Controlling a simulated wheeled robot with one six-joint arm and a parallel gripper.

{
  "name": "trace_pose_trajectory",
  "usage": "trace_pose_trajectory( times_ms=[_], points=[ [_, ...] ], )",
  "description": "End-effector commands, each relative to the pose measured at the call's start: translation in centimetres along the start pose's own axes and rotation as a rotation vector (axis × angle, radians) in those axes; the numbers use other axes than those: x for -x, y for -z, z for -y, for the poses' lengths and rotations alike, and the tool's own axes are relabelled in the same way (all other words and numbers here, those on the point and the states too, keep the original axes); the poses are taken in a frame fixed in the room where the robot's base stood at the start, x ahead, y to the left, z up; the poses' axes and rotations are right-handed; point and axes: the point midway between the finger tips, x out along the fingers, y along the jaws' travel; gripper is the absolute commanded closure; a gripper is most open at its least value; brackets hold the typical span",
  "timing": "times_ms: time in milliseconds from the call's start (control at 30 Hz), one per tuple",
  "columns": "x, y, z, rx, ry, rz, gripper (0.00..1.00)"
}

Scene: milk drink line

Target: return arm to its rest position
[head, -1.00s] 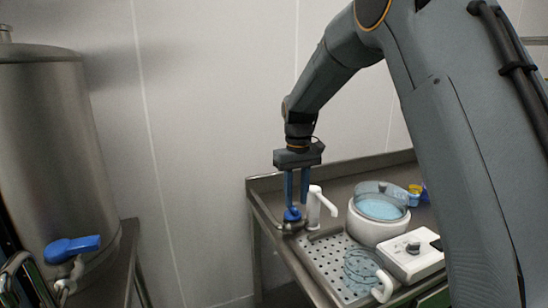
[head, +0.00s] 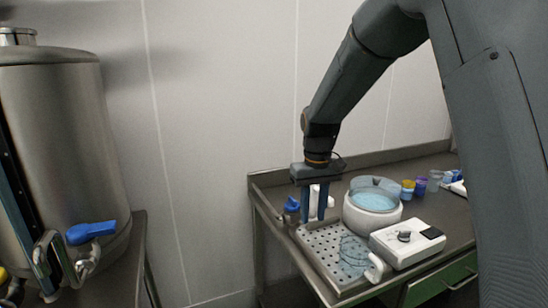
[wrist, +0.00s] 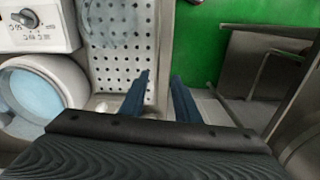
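My gripper (head: 313,219) points down over the left end of the steel table. Its two blue fingers are apart and empty; the wrist view shows a clear gap between the tips (wrist: 160,78). A blue tap handle (head: 291,205) is just left of the fingers in the head view, apart from them. A white spout (head: 314,196) is partly hidden behind the fingers. My arm reaches down from the upper right.
A perforated drip tray (head: 318,246) with a clear jug (head: 353,254) is in front. Right are a round white pot with blue liquid (head: 374,202), a white box with a knob (head: 408,242) and small cups (head: 408,188). A steel tank (head: 62,150) with a blue valve (head: 90,232) stands far left.

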Motion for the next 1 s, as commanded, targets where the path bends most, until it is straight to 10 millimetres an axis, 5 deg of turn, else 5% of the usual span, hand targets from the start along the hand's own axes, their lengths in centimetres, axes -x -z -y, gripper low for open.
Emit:
trace_pose_trajectory(
  times_ms=[167, 400, 600, 733, 1000],
  points=[
    [-0.8, -5.0, -1.1, -0.062, -0.003, -0.016, 0.71],
    [-3.0, -16.1, -2.1, -0.191, -0.010, -0.053, 0.71],
    [-4.6, -23.0, -1.9, -0.266, -0.014, -0.076, 0.71],
    [-5.1, -24.8, -1.7, -0.286, -0.015, -0.082, 0.71],
    [-5.2, -25.0, -1.7, -0.288, -0.015, -0.082, 0.71]
  ],
)
